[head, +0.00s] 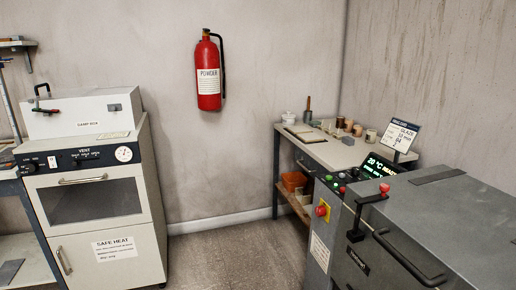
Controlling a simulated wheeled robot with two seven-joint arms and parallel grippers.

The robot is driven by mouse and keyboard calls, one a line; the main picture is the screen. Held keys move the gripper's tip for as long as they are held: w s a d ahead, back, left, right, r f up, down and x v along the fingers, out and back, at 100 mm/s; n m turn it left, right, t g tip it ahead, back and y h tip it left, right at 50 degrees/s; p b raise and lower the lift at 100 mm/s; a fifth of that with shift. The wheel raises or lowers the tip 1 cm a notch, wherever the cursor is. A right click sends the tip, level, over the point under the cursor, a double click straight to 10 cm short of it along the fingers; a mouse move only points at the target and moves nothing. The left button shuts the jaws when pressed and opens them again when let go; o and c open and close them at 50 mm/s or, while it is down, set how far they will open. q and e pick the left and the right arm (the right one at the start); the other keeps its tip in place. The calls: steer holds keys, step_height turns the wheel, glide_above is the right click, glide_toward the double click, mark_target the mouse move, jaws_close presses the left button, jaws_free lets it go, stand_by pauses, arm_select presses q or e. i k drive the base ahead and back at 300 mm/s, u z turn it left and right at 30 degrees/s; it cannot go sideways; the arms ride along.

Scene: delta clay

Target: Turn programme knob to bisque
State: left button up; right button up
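The grey kiln (440,228) stands at the right, with its lid down. Its control panel (333,185) shows small green and red controls beside a lit display (380,167) reading 20 °C and what looks like READY. A red knob-like button (321,211) sits on its yellow-backed front. A programme knob marked bisque cannot be made out at this size. Neither of my grippers is in view.
A white oven cabinet (105,225) with a vent panel and gauge (123,154) stands left, a damp box (85,113) on top. A worktable (340,152) with pots is in the back corner. A fire extinguisher (208,75) hangs on the wall. Floor (230,255) between is clear.

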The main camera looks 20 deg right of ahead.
mark_target(356, 172)
steer(key=u, duration=0.05)
steer(key=i, duration=1.85)
steer(key=z, duration=0.6)
